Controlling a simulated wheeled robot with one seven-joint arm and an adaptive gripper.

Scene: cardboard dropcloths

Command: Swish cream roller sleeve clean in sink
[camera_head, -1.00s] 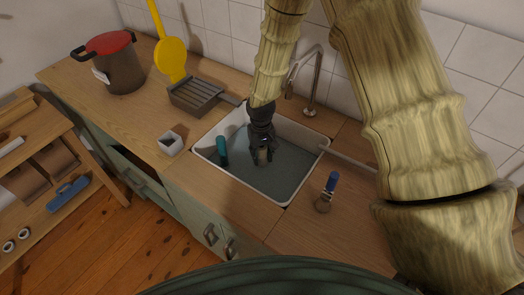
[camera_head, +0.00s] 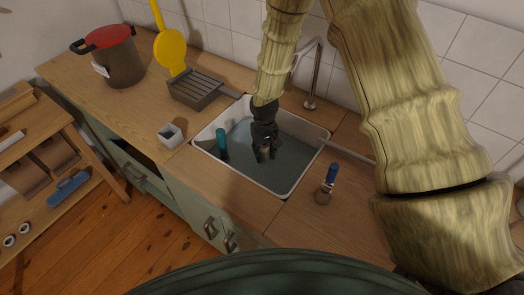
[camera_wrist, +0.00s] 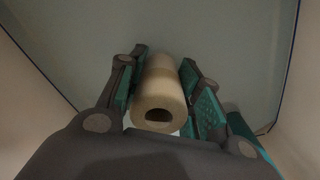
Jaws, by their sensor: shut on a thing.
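The sink (camera_head: 207,146) is a white-rimmed basin set into the wooden counter, with grey-blue water in it. In the head view the cream roller sleeve (camera_head: 266,149) shows only as a small pale patch between the fingers. I cannot tell how deep it sits in the water. A teal cylinder (camera_head: 222,143) stands in the left part of the basin.
A tap (camera_head: 315,75) rises behind the sink. A small square container (camera_head: 170,135), a grey ribbed tray (camera_head: 197,90), a yellow paddle-shaped thing (camera_head: 171,50) and a red-lidded pot (camera_head: 120,62) stand left.

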